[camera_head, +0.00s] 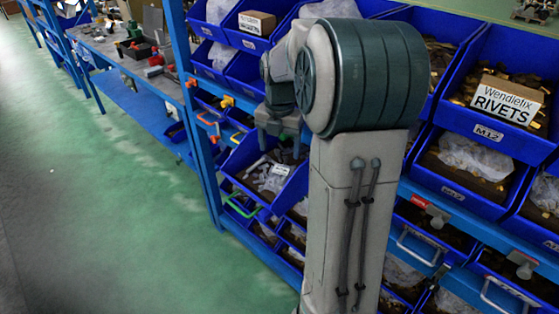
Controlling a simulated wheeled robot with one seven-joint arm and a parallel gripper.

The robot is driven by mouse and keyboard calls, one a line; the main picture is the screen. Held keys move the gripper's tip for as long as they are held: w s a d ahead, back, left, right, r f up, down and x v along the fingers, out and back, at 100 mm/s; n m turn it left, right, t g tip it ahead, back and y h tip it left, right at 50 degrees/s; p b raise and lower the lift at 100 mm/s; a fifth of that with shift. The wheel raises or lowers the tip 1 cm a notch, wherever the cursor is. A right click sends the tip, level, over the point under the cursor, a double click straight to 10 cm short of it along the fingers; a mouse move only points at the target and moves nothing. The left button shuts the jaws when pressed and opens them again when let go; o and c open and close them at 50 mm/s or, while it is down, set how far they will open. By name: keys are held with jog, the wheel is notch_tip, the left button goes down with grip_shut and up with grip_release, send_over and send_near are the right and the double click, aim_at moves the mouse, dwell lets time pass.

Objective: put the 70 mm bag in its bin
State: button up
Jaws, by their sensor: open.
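My gripper (278,140) is open, pointing down in front of the blue rack, partly seen beyond my arm. Just below it is a blue bin (262,195) with clear plastic bags (268,177) and a small white label. I cannot read a 70 mm marking on any bag or bin, so I cannot tell which bag or bin is the task's. No bag shows clearly between the fingers. My arm hides the middle of the rack.
Blue bins fill the rack in rows. A blue rack post (196,130) stands left of my gripper. A workbench (130,55) with tools is at the upper left. The green floor (120,210) is clear.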

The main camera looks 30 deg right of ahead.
jog(key=s+a+m+t, duration=0.1)
jog(key=s+a+m, duration=0.6)
jog(key=m, duration=0.6)
jog(key=s+a+r+m+t, duration=0.1)
jog(key=s+a+m+t, duration=0.1)
jog(key=s+a+m, duration=0.5)
jog(key=shift+s+r+m, duration=0.15)
jog(key=shift+s+m, duration=2.45)
jog(key=shift+m, duration=0.6)
